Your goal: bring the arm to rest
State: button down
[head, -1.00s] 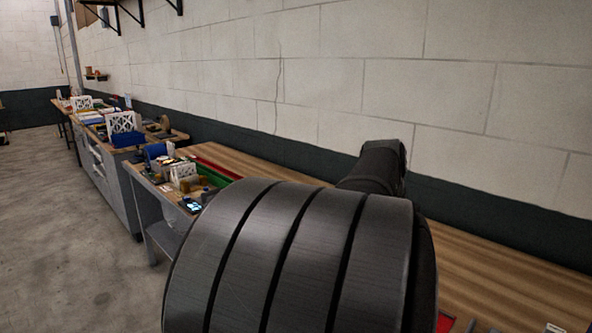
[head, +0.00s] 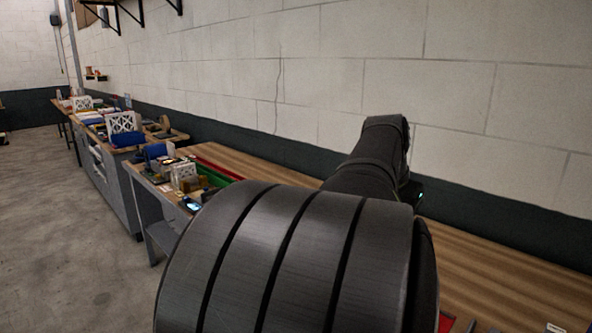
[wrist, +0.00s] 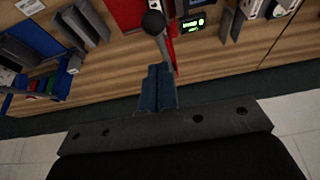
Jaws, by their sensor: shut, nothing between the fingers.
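My gripper (wrist: 157,90) shows in the wrist view at the middle, its two blue-grey fingers together with nothing between them. In the head view my dark arm fills the lower middle and hides the gripper and much of the bench (head: 480,265).
In the wrist view, a black-knobbed lever (wrist: 153,22) and a green-lit display (wrist: 192,24) lie just beyond the fingers. In the head view, a cluttered bench (head: 150,178) stands left along the wall.

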jog(key=shift+f, duration=2.6)
